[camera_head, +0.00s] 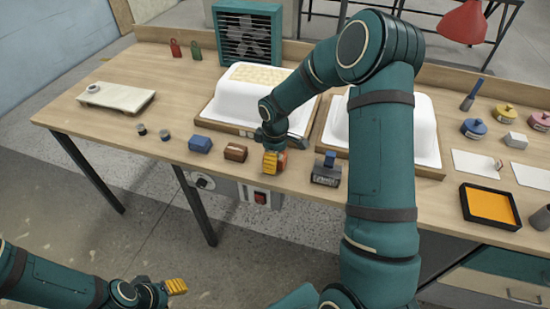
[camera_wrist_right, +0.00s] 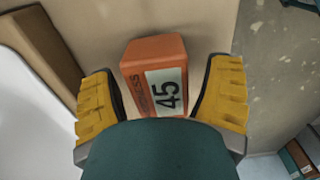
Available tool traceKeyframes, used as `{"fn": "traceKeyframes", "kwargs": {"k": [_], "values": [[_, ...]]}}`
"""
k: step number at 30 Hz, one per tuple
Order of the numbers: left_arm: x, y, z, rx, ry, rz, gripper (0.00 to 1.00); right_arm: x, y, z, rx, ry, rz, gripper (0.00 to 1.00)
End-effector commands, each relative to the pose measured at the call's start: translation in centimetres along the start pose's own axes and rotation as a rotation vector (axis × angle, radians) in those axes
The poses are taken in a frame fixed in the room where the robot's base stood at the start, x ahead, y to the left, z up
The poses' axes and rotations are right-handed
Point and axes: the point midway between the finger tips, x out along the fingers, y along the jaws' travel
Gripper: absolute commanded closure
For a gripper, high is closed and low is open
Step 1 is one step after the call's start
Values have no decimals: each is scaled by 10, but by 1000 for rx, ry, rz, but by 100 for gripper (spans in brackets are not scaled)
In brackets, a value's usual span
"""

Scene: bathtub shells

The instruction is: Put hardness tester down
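The hardness tester (camera_wrist_right: 158,80) is an orange box with a pale label reading 45. In the right wrist view it stands between the yellow fingers of my right gripper (camera_wrist_right: 162,103). The fingers are spread, with narrow gaps beside its upper part; its lower end is hidden by my gripper. In the head view the tester (camera_head: 282,158) shows as an orange patch behind the yellow finger of my right gripper (camera_head: 272,162), at the front edge of the workbench (camera_head: 110,119). My left gripper (camera_head: 176,287) is low in front of the bench, far from the tester; its opening is unclear.
A brown block (camera_head: 235,152) and a blue block (camera_head: 200,144) are left of the tester. A dark device with a blue top (camera_head: 327,169) is close on its right. Two white tub shells (camera_head: 240,101) (camera_head: 424,130) on wooden boards stand behind. The front edge is near.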

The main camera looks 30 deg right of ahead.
Motion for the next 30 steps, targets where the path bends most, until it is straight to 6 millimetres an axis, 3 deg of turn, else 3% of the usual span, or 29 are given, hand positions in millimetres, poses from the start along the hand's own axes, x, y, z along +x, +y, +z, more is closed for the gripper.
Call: {"fn": "traceKeyframes", "kwargs": {"k": [8,21,30], "values": [[-4,2,0,0,-2,0,53,-12,0,0,1,2,2,22],[-23,8,2,-2,-11,1,53,-98,0,0,0,2,2,22],[-27,10,3,-2,-14,1,53,-123,0,0,0,0,0,22]]}}
